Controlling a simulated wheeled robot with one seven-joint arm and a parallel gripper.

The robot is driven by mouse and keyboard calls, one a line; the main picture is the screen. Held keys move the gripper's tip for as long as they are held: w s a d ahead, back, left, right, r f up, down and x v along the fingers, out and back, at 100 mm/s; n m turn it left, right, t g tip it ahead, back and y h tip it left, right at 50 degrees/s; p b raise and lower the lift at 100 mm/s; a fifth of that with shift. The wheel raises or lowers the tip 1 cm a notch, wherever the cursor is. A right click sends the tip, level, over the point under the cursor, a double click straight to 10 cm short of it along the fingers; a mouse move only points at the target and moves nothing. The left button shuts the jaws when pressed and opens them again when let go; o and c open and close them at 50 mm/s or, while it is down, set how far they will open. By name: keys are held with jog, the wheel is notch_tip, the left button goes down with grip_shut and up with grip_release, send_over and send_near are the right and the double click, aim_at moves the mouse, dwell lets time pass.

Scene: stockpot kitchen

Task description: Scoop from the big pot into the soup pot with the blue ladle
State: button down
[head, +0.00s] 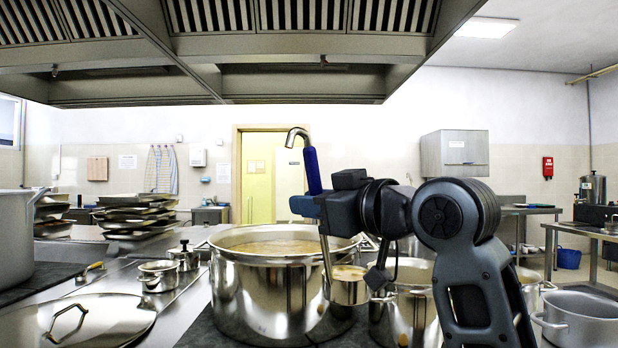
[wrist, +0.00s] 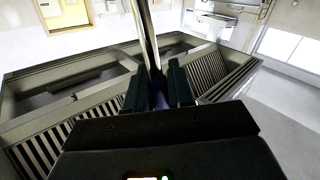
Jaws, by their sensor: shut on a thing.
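The big pot (head: 240,285) is a wide steel pot of brownish liquid at the middle of the head view. My gripper (head: 312,206) is shut on the handle of the blue ladle (head: 312,168), with the hooked end up. The ladle's steel bowl (head: 348,290) hangs low and looks filled with light brown liquid. In the picture it overlaps the big pot's right side and a smaller steel pot (head: 415,318), likely the soup pot, to its right. Its depth relative to both is unclear. My arm hides part of the smaller pot. In the wrist view the fingers (wrist: 158,88) clasp the handle (wrist: 146,35).
A lid (head: 110,322) lies at front left, near small lidded pots (head: 160,275). A tall pot (head: 15,240) stands at the left edge, a grey pot (head: 585,325) at lower right. Stacked trays (head: 135,212) stand behind. The extractor hood (head: 290,50) hangs above.

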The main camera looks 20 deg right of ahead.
jog(key=s+d+f+m+h, duration=0.1)
jog(key=s+f, duration=0.4)
jog(key=f, duration=1.5)
jog(key=s+d+f+m+t+h, duration=0.1)
jog(key=s+f+h, duration=0.3)
jog(key=f, duration=1.5)
jog(key=s+d+f+m+h, duration=0.2)
jog(key=s+f, duration=0.5)
jog(key=f, duration=1.3)
jog(key=shift+s+d+f+m+t, duration=0.3)
jog(key=shift+d+f+m, duration=0.1)
jog(key=shift+d, duration=0.1)
jog(key=shift+s, duration=0.1)
